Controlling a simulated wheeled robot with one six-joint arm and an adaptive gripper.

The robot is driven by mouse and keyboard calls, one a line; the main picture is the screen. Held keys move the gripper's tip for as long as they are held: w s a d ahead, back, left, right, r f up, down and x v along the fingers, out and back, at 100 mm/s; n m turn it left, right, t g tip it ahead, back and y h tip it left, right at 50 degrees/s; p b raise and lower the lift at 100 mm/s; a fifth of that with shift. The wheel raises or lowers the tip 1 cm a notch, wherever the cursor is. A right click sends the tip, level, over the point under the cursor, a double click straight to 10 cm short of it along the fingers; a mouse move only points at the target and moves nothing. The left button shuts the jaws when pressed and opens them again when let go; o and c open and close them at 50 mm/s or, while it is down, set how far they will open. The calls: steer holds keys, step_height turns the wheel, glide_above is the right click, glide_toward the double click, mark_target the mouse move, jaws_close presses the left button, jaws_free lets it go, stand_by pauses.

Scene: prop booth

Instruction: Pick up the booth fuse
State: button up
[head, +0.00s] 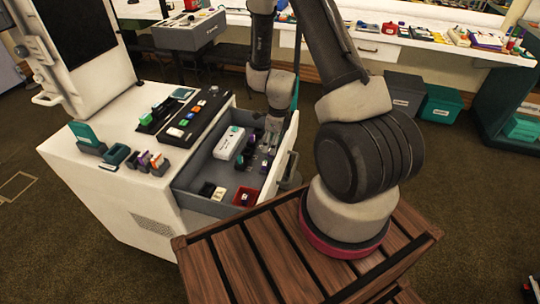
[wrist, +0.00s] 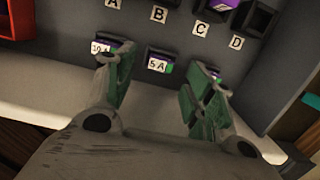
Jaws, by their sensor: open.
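Which one is the booth fuse, I cannot tell. My gripper (wrist: 162,72) is open, its green-padded fingers on either side of the 5A block and apart from it. In the head view my gripper (head: 271,140) reaches down into the open drawer (head: 205,172); its fingertips are hard to make out there.
Slots marked A to D lie beyond the row, with a purple block (wrist: 226,4) at C. A red bin (head: 246,197) and a white box (head: 229,143) sit in the drawer. The white cabinet top (head: 90,160) holds several small items. A slatted wooden surface (head: 235,262) is in front.

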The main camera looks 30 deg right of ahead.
steer(key=shift+w+a+f, duration=0.1)
steer(key=shift+f, duration=0.7)
steer(key=shift+w+a+f, duration=0.1)
steer(key=shift+f, duration=0.65)
steer(key=c, duration=0.9)
steer(key=shift+o, duration=0.2)
